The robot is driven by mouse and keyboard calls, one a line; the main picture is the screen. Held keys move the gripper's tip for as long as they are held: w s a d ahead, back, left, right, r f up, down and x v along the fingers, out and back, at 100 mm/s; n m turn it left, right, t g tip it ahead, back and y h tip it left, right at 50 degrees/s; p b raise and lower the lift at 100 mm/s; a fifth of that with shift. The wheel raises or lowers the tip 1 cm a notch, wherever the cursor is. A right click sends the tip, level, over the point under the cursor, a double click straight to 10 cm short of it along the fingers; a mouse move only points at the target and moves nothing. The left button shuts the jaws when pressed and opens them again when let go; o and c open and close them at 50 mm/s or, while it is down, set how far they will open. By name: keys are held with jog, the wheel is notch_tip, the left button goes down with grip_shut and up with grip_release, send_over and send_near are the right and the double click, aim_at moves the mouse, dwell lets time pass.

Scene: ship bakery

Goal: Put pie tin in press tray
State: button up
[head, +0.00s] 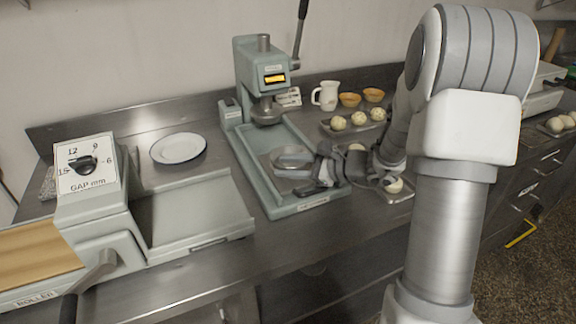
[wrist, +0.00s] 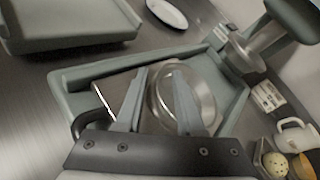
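The pie tin (head: 293,157) is a shallow round metal tin. It lies inside the pale green press tray (head: 250,172), toward its front right part. In the wrist view the tin (wrist: 203,88) rests within the tray's raised rim (wrist: 236,112). My gripper (head: 318,172) is low over the tray's right side, at the tin. In the wrist view my gripper's fingers (wrist: 160,78) stand wide apart. The tin's near wall is between them, with one finger over the tin's inside and the other outside it. Whether a finger touches the tin is unclear.
The press (head: 265,80) stands behind the tray with its lever up. A roller machine (head: 95,195) and a white plate (head: 179,148) are at left. A mug (head: 326,96), tart shells (head: 349,100) and a tray of dough balls (head: 338,123) are behind right.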

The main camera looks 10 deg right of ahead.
jog(key=shift+r, duration=0.1)
jog(key=shift+s+d+r, duration=0.1)
jog(key=shift+d+r, duration=0.05)
jog(key=p+v, duration=0.1)
jog(key=v, duration=1)
jog(key=shift+s+d+p, duration=0.2)
jog(key=shift+s+p, duration=0.05)
jog(key=shift+p, duration=0.15)
